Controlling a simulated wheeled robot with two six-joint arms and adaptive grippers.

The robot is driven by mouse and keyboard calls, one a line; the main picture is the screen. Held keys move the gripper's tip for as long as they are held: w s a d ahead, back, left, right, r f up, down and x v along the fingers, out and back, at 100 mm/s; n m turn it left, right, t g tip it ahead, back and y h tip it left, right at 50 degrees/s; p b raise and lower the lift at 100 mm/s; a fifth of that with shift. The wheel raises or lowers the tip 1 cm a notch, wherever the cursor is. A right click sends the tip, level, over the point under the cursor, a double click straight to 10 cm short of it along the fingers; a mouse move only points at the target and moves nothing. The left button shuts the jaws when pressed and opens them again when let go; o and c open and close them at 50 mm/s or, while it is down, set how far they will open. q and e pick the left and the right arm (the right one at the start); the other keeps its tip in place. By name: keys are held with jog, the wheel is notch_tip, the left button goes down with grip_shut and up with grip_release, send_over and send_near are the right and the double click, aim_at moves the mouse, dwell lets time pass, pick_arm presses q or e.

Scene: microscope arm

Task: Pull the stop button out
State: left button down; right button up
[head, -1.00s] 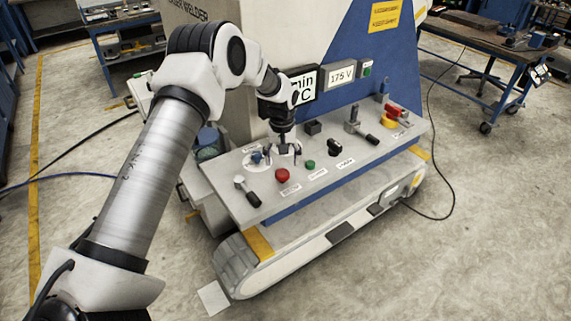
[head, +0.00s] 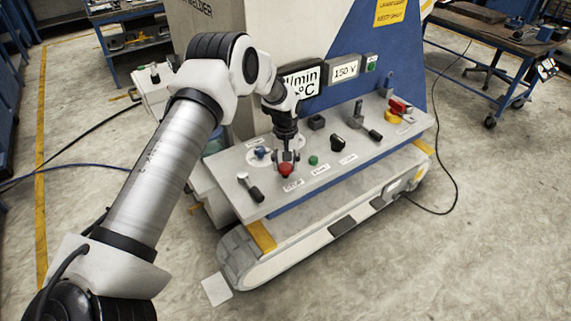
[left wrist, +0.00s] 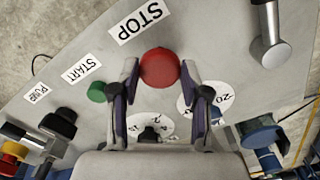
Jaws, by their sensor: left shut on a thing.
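The red round stop button (head: 286,170) stands on the sloping grey control panel (head: 315,185) in the head view. In the left wrist view the red button (left wrist: 160,68) sits beside the white STOP label (left wrist: 140,22). My left gripper (head: 286,163) points down at the button. In the left wrist view the fingertips of my left gripper (left wrist: 161,72) sit on either side of the button and are shut on it. The button's stem is hidden under its head. My right gripper is not in view.
The green start button (head: 313,160) and a black knob (head: 337,143) stand to the right. Free space lies above the panel.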

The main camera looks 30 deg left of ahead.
aim_at(285, 166)
pick_arm(q)
jog(key=c, duration=0.5)
grip_release()
jog(key=shift+w+r, duration=0.15)
jog(key=shift+r, duration=0.15)
jog(key=shift+c, duration=0.2)
jog(key=shift+a+f, duration=0.1)
notch_tip(285, 166, up, 12)
